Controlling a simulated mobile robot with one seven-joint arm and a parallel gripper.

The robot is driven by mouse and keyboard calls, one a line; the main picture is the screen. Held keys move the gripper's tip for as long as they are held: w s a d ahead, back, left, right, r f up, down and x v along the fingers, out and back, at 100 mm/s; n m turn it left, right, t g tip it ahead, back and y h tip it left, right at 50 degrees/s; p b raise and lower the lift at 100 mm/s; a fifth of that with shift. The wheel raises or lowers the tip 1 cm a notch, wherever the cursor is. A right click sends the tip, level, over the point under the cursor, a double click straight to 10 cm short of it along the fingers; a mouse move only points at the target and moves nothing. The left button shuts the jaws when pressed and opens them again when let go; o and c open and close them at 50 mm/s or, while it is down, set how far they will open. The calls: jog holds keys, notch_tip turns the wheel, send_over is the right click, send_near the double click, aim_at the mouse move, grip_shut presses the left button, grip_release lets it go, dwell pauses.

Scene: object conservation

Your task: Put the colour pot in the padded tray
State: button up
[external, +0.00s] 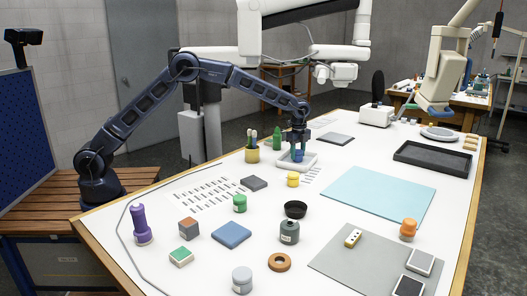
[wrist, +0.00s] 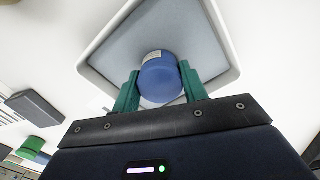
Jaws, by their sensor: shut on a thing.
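The blue colour pot (wrist: 160,78) has a pale label and sits between the green fingers of my gripper (wrist: 160,86) in the wrist view. My gripper (external: 298,149) is shut on it. The padded tray (external: 295,168) is white-rimmed with a grey pad. It also shows in the wrist view (wrist: 222,82), with the pot in front of its pad. In the external view the pot (external: 299,156) is within the tray's outline, low over or on the pad. I cannot tell whether it touches the pad.
A yellow cup with brushes (external: 252,154) and a green bottle (external: 277,140) stand close left of the tray. A yellow pot (external: 293,180) stands just in front. A grey block (external: 254,183) lies to the front left. A flat blue sheet (external: 375,195) lies bare to the right.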

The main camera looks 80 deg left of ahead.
aim_at(298, 151)
jog(key=o, duration=1)
notch_tip(298, 151, up, 12)
jog(key=s+d+r+n+t, duration=0.1)
jog(key=s+d+r+n, duration=0.1)
jog(key=s+r, duration=0.6)
jog(key=s+d+r+n, duration=0.2)
jog(key=s+d+r, duration=0.15)
jog(key=s, duration=0.85)
jog(key=s+d+r+n+t, duration=0.1)
jog(key=s+d+r+n, duration=0.1)
jog(key=s+r, duration=0.65)
jog(key=s+d+f+n+t, duration=0.1)
jog(key=s+f+n, duration=0.1)
jog(key=s, duration=0.9)
jog(key=s+f+n, duration=0.1)
jog(key=s+f, duration=0.4)
jog(key=s, duration=0.7)
jog(key=s+d+f+n+t, duration=0.1)
jog(key=s+f+n, duration=0.1)
jog(key=s, duration=0.9)
jog(key=shift+s+d+f+n+t, duration=0.15)
jog(key=shift+s+f, duration=0.05)
jog(key=shift+f, duration=0.2)
jog(key=shift+s+d+f+n+t, duration=0.15)
jog(key=shift+f, duration=0.2)
